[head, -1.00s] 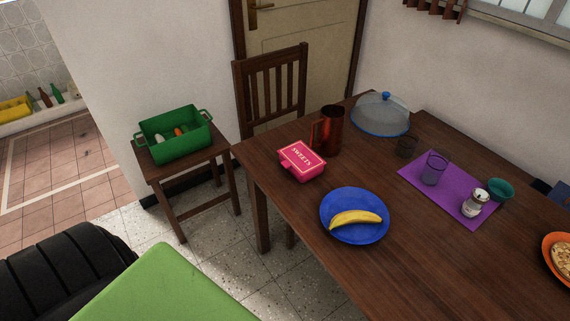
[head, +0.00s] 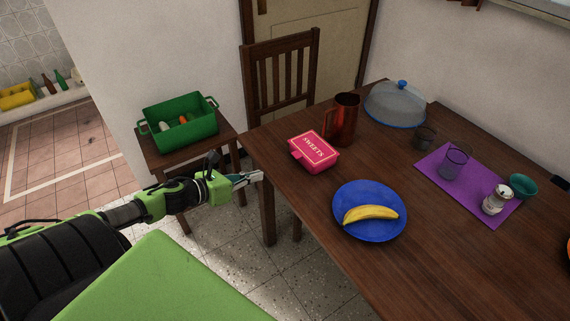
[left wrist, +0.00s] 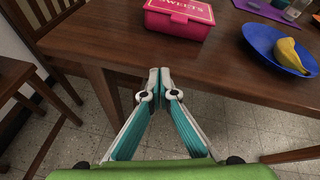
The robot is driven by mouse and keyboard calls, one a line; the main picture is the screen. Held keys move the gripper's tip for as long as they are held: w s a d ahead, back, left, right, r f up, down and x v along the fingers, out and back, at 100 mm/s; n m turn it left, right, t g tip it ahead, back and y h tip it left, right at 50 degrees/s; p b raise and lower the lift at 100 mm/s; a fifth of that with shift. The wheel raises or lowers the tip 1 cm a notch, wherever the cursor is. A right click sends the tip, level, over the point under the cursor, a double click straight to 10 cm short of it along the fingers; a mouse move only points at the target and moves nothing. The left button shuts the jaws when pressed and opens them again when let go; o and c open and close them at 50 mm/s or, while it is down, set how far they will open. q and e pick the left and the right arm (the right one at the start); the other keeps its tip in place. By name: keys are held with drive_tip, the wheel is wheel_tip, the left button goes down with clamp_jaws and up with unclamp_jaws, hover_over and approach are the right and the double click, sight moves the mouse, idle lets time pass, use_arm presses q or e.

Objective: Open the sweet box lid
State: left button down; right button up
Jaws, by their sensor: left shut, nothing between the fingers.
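The pink sweet box (head: 314,152) sits on the brown wooden table (head: 300,213) near its left edge, with its red lid marked SWEETS closed. It also shows at the top of the left wrist view (left wrist: 180,18). My left gripper (head: 260,176) is shut and empty. It is at the table's left edge, apart from the box and to its left. In the left wrist view the fingertips (left wrist: 159,76) touch each other, just short of the table edge. My right gripper is not in view.
A blue plate (head: 350,224) with a banana (head: 371,213) lies in front of the box. A copper jug (head: 346,120) stands close behind it. A glass dome (head: 394,106) is farther back. A green crate (head: 192,134) sits on a stool at left, and a chair (head: 283,75) stands behind the table.

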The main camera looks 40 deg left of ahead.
use_arm(q)
drive_tip(key=w+d+m, duration=0.1)
drive_tip(key=w, duration=0.1)
drive_tip(key=w+d+r+m+h, duration=0.1)
drive_tip(key=w+d, duration=0.1)
drive_tip(key=w, duration=0.1)
drive_tip(key=w+d+m, duration=0.2)
drive_tip(key=shift+w+d+r+h, duration=0.25)
drive_tip(key=shift+w+r+h, duration=0.05)
drive_tip(key=shift+p+x, duration=0.3)
drive_tip(key=shift+x, duration=0.8)
drive_tip(key=shift+f, duration=0.15)
